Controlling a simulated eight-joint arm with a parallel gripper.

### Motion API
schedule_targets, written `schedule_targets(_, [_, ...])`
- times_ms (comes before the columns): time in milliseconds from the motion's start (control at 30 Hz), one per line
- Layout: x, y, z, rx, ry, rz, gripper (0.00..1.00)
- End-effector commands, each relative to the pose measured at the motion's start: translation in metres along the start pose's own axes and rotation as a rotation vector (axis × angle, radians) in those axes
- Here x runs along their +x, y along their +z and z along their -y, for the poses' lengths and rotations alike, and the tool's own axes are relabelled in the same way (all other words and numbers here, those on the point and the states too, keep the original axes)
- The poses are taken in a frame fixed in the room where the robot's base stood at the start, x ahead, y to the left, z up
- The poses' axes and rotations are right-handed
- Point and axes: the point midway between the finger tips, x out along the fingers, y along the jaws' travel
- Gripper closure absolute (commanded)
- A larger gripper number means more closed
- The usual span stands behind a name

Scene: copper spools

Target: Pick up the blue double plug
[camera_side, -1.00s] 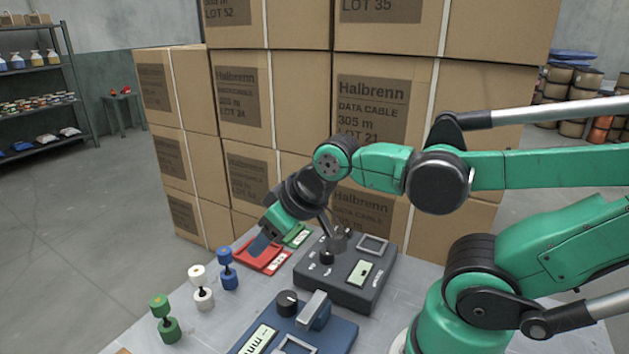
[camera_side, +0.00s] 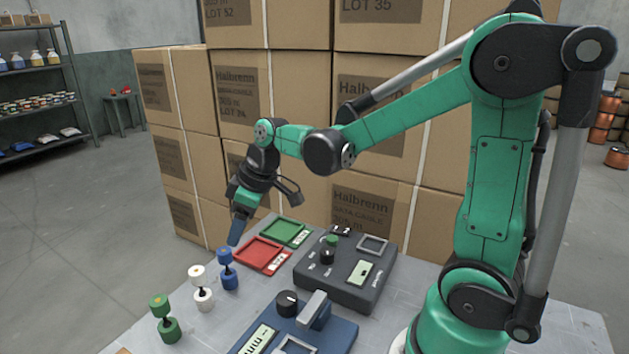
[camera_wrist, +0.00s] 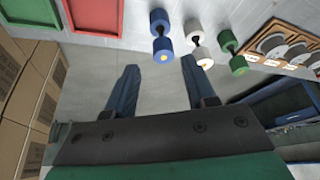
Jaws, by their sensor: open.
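The blue double plug (camera_side: 228,269) stands upright on the grey table at the left end of the side view, a dumbbell shape with two blue ends and a thin dark neck. In the wrist view the blue plug (camera_wrist: 161,35) lies ahead of the fingers, between their lines. My gripper (camera_side: 236,238) points down just above and slightly right of the plug in the side view. In the wrist view my gripper (camera_wrist: 158,80) has its two blue fingers spread wide with nothing between them.
A white double plug (camera_side: 200,287) and a green double plug (camera_side: 164,318) stand beside the blue one. A red tray (camera_side: 262,256) and a green tray (camera_side: 287,233) lie behind. A dark device (camera_side: 345,270) and a blue device (camera_side: 330,335) sit right. Stacked cartons (camera_side: 240,90) rise behind the table.

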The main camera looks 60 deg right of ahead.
Motion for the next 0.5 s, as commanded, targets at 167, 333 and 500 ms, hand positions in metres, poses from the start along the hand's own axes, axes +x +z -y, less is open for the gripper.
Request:
schedule_targets(167, [0.029,-0.001,0.000,-0.001,0.000,-0.001,0.51])
schedule_targets(333, [0.044,-0.001,0.000,0.000,0.001,-0.001,0.51])
schedule_targets(500, [0.051,-0.001,0.001,0.000,0.001,-0.001,0.51])
